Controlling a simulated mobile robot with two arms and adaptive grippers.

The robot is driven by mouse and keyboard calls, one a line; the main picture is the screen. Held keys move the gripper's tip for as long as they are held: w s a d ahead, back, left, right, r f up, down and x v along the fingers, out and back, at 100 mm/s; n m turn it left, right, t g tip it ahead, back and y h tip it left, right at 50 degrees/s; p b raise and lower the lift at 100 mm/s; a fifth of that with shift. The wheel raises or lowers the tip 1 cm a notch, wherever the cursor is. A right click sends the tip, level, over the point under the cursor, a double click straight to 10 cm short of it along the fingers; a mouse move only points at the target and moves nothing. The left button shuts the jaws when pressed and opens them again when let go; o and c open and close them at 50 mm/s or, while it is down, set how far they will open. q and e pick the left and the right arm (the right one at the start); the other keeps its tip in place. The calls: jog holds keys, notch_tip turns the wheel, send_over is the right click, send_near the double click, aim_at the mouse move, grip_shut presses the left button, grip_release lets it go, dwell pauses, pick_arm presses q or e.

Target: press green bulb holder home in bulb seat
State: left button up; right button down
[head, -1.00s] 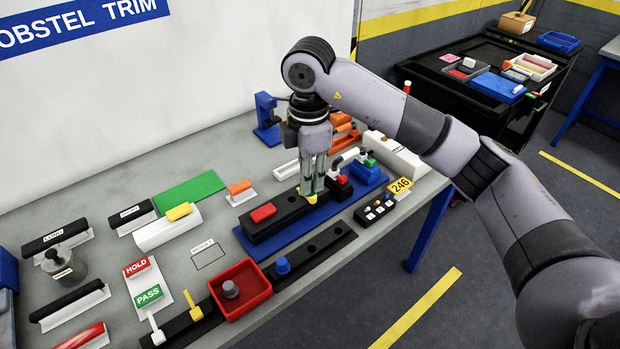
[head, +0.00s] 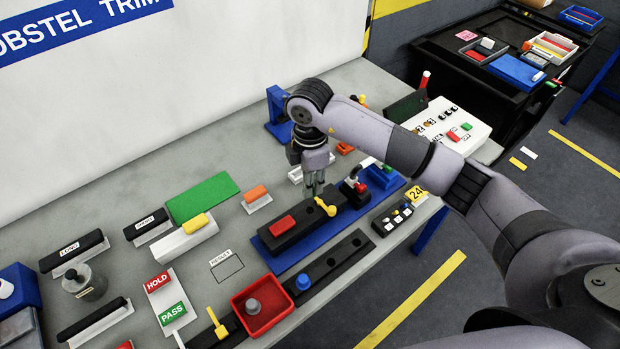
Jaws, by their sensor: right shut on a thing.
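My right gripper (head: 315,193) points straight down at the right half of a long black block, which carries a red piece (head: 283,224) at its left. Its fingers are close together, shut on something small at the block. This is likely the green bulb holder, but the fingers hide it and I cannot see its colour or how deep it sits. The bulb seat is also hidden under the fingertips. A yellow lever (head: 326,207) lies just right of the fingertips. The black block (head: 300,235) stands on a blue base plate (head: 283,262). My left gripper is not in view.
A red bin (head: 262,313) and a black strip with holes (head: 340,262) lie in front. A green mat (head: 203,197) lies behind left.

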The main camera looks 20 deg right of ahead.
notch_tip(320, 180, down, 2)
jog(key=shift+w+b, duration=0.1)
jog(key=shift+b, duration=0.55)
jog(key=shift+f+b, duration=0.3)
jog(key=shift+f, duration=0.5)
jog(key=shift+f+b, duration=0.75)
jog(key=shift+b, duration=0.05)
jog(key=shift+f, duration=0.4)
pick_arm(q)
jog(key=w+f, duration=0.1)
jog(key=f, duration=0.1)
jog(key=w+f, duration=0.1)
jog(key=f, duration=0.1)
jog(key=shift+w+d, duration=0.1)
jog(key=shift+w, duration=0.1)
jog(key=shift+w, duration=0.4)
pick_arm(e)
jog(key=shift+r, duration=0.1)
pick_arm(q)
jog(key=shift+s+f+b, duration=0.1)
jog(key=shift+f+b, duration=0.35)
jog(key=shift+b, duration=0.25)
pick_arm(e)
jog(key=shift+f, duration=0.8)
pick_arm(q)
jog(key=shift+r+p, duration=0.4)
pick_arm(e)
jog(key=shift+r, duration=0.5)
